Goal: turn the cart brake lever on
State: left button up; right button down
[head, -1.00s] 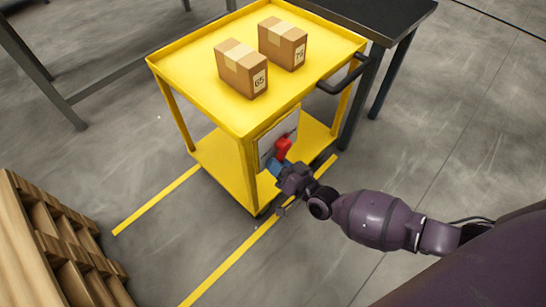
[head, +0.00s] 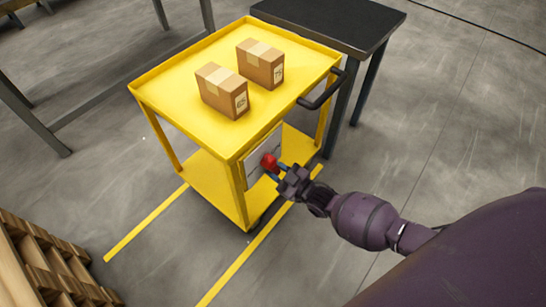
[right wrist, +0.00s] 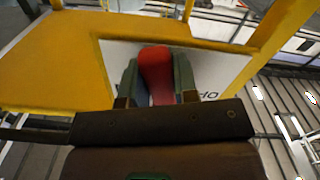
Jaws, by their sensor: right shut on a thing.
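The yellow cart (head: 160,90) stands in the middle of the head view. A pale panel (head: 252,172) is on its near right side and carries the red brake lever (head: 268,161). My right gripper (head: 277,172) reaches it from the lower right, and its fingers are shut on the lever. In the right wrist view the red lever (right wrist: 155,68) sits between the two fingers of my right gripper (right wrist: 157,82), against the pale panel (right wrist: 222,68). The lever's lower end is hidden there by the gripper. My left gripper is not in view.
Two cardboard boxes (head: 222,90) (head: 260,64) stand on the cart's top tray. A black handle (head: 322,92) sticks out at the cart's right. A dark table (head: 335,22) stands behind, and wooden pallets (head: 40,270) are at lower left. The floor at right is clear.

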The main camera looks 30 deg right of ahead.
jog(key=shift+w+d+r+n, duration=0.1)
jog(key=shift+d+r+n, duration=0.1)
jog(key=shift+n, duration=0.3)
jog(key=shift+w+d+r+n, duration=0.1)
jog(key=shift+d+n, duration=0.1)
jog(key=shift+n, duration=0.3)
pick_arm(q)
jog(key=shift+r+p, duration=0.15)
jog(key=shift+p, duration=0.3)
pick_arm(e)
jog(key=shift+w+d+r+n, duration=0.1)
jog(key=shift+d+r+n, duration=0.2)
jog(key=shift+n, duration=0.6)
jog(key=shift+w+d+r+n, duration=0.1)
jog(key=shift+d+n, duration=0.3)
jog(key=shift+n, duration=0.5)
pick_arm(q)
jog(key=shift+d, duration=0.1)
pick_arm(e)
jog(key=c, duration=0.9)
grip_release()
pick_arm(q)
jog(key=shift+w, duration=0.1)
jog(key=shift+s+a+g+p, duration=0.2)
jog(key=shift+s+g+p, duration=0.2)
jog(key=shift+p, duration=0.6)
pick_arm(e)
jog(key=v, duration=1.1)
jog(key=shift+r, duration=0.1)
